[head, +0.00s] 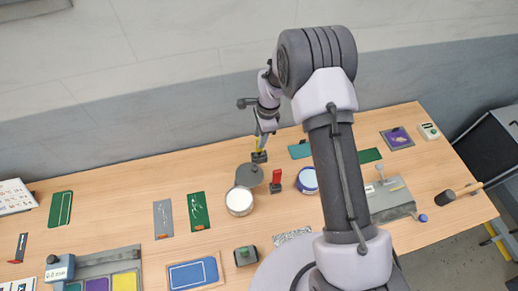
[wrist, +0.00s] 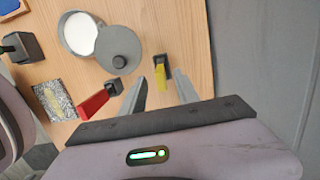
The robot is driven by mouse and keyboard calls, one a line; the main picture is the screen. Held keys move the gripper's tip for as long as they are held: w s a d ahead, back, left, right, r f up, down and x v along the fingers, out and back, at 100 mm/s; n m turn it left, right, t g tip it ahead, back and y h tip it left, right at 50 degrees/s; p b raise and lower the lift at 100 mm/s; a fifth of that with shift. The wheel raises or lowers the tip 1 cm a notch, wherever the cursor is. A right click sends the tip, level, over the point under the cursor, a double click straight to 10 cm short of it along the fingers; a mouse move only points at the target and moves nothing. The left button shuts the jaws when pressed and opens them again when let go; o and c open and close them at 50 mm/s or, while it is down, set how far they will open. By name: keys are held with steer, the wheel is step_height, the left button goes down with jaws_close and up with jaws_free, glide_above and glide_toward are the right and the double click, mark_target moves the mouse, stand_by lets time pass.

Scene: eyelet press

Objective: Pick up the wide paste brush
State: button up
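Two upright tools stand in small dark blocks on the wooden table, and I cannot tell for sure which is the wide paste brush. One has a yellow handle (wrist: 161,78) in a dark block (head: 259,157). The other has a red handle (head: 276,175), also seen in the wrist view (wrist: 95,104). My gripper (wrist: 160,78) is open, its fingers apart on either side of the yellow handle in the picture. No contact shows. In the head view, my gripper (head: 261,141) is just above the yellow one, partly hiding it.
An open pot of white paste (head: 239,201) and its round grey lid (head: 249,175) lie beside the tools. A blue-rimmed round container (head: 307,180) stands to the right. The table's back edge and a grey wall (wrist: 265,60) are close to my gripper.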

mark_target(258, 151)
steer(key=f, duration=0.5)
steer(key=shift+s+a+f+p, duration=0.1)
steer(key=shift+a+f+p, duration=0.05)
steer(key=shift+a+p, duration=0.15)
steer(key=shift+f, duration=0.25)
jaws_close()
